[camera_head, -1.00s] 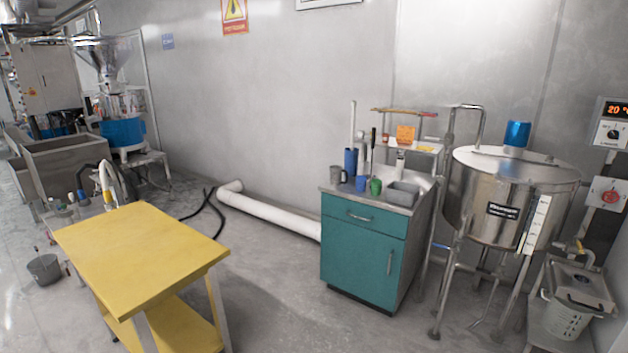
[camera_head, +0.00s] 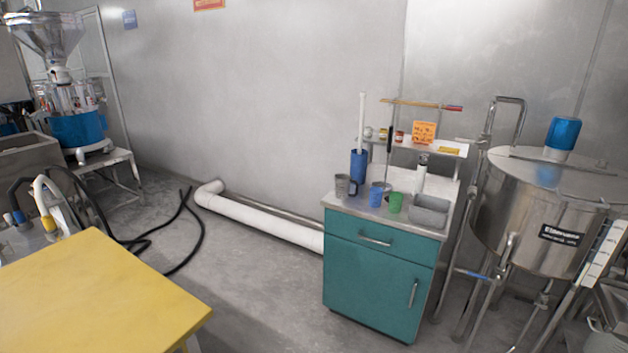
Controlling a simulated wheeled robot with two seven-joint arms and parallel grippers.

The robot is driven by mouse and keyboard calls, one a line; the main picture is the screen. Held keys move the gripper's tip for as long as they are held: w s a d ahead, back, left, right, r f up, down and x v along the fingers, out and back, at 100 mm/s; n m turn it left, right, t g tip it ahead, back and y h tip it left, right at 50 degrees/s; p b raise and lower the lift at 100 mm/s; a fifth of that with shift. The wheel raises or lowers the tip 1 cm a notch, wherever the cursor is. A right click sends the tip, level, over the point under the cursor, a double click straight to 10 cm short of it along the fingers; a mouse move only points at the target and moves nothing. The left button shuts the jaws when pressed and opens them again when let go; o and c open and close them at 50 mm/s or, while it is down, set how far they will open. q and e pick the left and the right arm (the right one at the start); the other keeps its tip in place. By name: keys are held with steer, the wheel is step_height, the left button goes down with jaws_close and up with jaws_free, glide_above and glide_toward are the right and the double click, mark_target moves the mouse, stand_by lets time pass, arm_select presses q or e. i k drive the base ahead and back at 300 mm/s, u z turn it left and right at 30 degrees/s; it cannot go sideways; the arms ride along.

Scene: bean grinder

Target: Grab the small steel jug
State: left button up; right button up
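The small steel jug (camera_head: 343,187) stands upright at the left front of the steel top of a teal cabinet (camera_head: 372,275). It is grey metal and its handle seems to be on its right side. A blue cup (camera_head: 376,197) and a green cup (camera_head: 396,202) stand to its right. A tall dark blue container (camera_head: 358,165) is just behind it. The jug is some distance ahead of me. Neither of my grippers is in view.
A yellow table (camera_head: 90,305) fills the lower left. A white pipe (camera_head: 260,215) runs along the wall and black hoses (camera_head: 185,240) lie on the floor. A large steel tank (camera_head: 540,215) stands right of the cabinet. The floor before the cabinet (camera_head: 265,310) is clear.

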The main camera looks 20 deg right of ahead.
mark_target(343, 182)
steer(key=z, duration=0.15)
steer(key=i, duration=0.95)
steer(key=z, duration=0.35)
